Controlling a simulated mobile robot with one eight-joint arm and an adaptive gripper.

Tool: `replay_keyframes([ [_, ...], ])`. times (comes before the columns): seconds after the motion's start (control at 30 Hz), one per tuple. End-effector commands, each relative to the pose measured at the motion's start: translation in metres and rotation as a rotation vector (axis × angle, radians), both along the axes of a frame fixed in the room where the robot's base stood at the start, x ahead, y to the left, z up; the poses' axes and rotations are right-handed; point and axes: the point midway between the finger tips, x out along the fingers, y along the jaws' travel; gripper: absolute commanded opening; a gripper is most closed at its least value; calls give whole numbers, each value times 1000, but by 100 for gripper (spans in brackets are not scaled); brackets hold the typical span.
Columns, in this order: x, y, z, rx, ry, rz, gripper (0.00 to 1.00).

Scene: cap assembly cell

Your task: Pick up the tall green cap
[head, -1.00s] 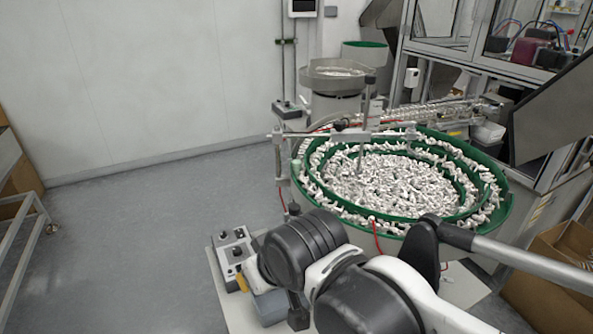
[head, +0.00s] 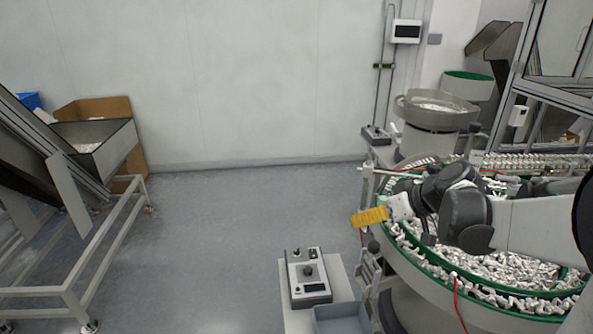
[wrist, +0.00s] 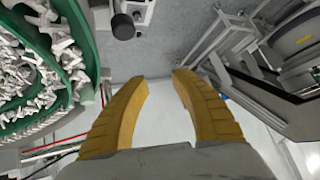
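I cannot make out a tall green cap in either view. My gripper (head: 358,218) has yellow fingers and is in the air beside the left rim of the green bowl feeder. In the wrist view my gripper (wrist: 160,80) is open, with its two curved fingers apart and nothing between them. Part of the feeder is hidden behind my arm in the head view.
The green bowl feeder (head: 440,272) is full of small white parts. A metal frame (head: 85,270) stands at left. Open floor (head: 220,230) lies between.

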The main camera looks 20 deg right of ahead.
Motion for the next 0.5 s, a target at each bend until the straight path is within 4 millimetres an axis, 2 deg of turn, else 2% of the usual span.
replay_keyframes([
  [0.03, 7, -28, 3, 5, -41, 4, 31],
  [0.2, 17, -101, 3, -7, -206, 47, 31],
  [0.33, 15, -140, 2, -31, -304, 66, 31],
  [0.5, 13, -161, -1, -51, -362, 78, 31],
])
